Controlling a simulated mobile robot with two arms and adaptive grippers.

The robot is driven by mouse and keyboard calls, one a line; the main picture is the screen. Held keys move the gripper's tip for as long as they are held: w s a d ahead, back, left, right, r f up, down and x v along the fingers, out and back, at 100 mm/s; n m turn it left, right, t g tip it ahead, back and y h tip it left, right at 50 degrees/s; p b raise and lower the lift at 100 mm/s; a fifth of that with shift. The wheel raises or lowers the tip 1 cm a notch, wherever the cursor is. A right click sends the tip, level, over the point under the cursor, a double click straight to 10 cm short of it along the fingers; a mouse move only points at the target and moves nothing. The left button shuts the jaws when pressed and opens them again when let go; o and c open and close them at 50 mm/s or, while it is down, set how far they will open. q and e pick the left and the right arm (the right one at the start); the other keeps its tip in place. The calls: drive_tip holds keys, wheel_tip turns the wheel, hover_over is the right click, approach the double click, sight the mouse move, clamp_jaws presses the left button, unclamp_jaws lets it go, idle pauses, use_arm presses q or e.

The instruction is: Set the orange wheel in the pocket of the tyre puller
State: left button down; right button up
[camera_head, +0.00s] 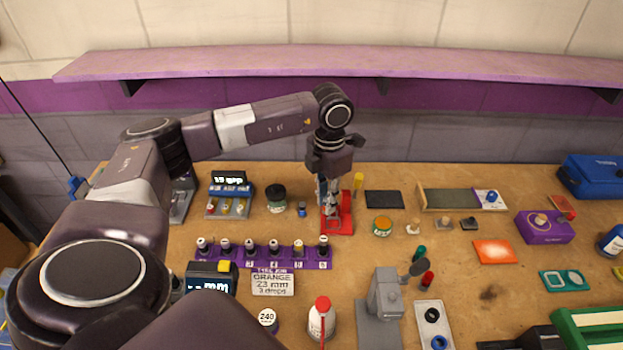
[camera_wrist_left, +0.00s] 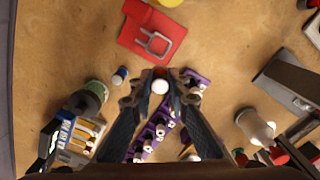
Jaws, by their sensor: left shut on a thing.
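The tyre puller is a red block (camera_head: 345,222) with a grey metal loop; in the left wrist view its red base (camera_wrist_left: 135,37) lies just ahead of my fingertips. My left gripper (camera_head: 328,200) points down and overlaps the puller in the head view. In the left wrist view my left gripper (camera_wrist_left: 160,85) is shut on a small piece with a white round face and an orange-red edge, seemingly the orange wheel (camera_wrist_left: 160,72). The wheel is apart from the loop in that view. The fingers hide most of it in the head view. My right gripper is not in view.

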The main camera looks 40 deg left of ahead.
use_arm(q)
drive_tip(key=shift+w+d+f+n+b, duration=0.1)
drive_tip(key=shift+w+f+n+b, duration=0.35)
drive_tip(key=shift+f+n+b, duration=0.5)
drive_tip(key=shift+w+d+f+n+b, duration=0.1)
drive_tip(key=shift+w+f+n+b, duration=0.2)
drive_tip(key=shift+w+f+b, duration=0.7)
drive_tip(key=shift+s+d+f+n+b, duration=0.1)
drive_tip(key=shift+f+n+b, duration=0.55)
drive_tip(key=shift+f, duration=0.85)
drive_tip(key=shift+f, duration=0.2)
drive_tip(key=c, duration=1.8)
unclamp_jaws()
drive_tip(key=shift+o, duration=0.2)
wheel_tip(320, 180, up, 12)
